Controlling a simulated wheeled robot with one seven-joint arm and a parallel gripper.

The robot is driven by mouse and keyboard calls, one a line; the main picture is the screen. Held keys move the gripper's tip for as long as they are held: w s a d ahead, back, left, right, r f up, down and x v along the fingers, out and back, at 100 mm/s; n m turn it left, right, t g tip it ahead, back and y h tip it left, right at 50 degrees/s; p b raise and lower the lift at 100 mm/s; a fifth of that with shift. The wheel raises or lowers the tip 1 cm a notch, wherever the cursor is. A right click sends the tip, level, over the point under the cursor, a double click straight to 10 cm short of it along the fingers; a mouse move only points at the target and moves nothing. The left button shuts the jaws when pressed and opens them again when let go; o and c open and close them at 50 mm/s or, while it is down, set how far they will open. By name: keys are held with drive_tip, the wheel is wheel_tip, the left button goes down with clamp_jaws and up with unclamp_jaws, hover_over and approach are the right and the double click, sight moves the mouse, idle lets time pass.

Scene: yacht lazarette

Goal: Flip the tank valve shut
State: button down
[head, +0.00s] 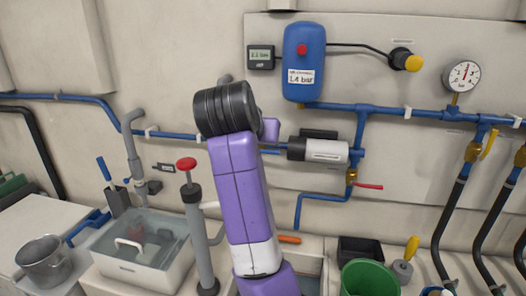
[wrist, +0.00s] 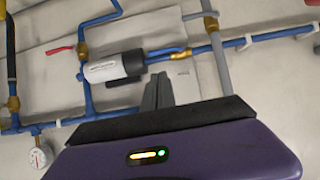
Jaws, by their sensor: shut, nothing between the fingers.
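I cannot tell for sure which valve is the tank valve. A brass valve (head: 351,175) with a red lever (head: 369,186) sits on the vertical blue pipe below the white pump. The lever points right, across the pipe. The wrist view is upside down; there the red lever (wrist: 62,49) points left. A brass fitting (wrist: 180,53) on the horizontal blue pipe shows just beyond my gripper (wrist: 159,92). My gripper's fingers are together and empty, apart from the pipes as far as I can see. My arm hides the fingers and this fitting in the head view.
The blue tank (head: 304,62) hangs above the pump (head: 318,150). A grey hand pump (head: 194,225), a clear bin (head: 145,250) and a green bucket (head: 369,277) stand below. A grey vertical pipe (wrist: 218,62) crosses near the fingers.

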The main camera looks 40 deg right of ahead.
sight(271, 152)
drive_tip(key=shift+s+a+f, duration=0.15)
drive_tip(key=shift+f, duration=0.15)
drive_tip(key=p+x, duration=0.3)
drive_tip(key=x, duration=1.1)
drive_tip(key=shift+s+f, duration=0.1)
drive_tip(key=shift+f, duration=0.1)
drive_tip(key=shift+f, duration=0.15)
